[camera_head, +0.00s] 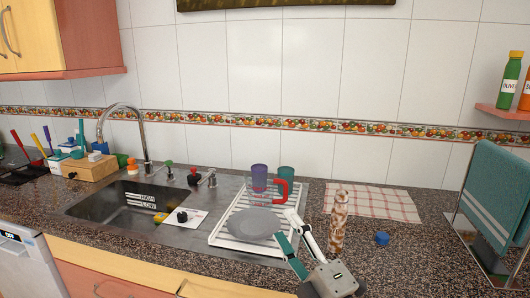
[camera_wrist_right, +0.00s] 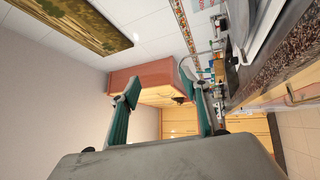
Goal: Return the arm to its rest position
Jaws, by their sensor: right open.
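My right gripper (camera_head: 291,232) shows in the head view at the front of the counter, just in front of the drying rack (camera_head: 262,249). Its fingers are spread apart with nothing between them. In the right wrist view the two fingers of my right gripper (camera_wrist_right: 166,100) also stand wide apart, with only the wall cabinet and room behind them. My left gripper and arm are not in view.
A grey plate (camera_head: 254,224) and cups lie on the rack. A patterned bottle (camera_head: 338,221) and a blue cap (camera_head: 382,239) stand right of the gripper. The sink (camera_head: 125,212) is at left, a towel stand (camera_head: 494,205) at far right.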

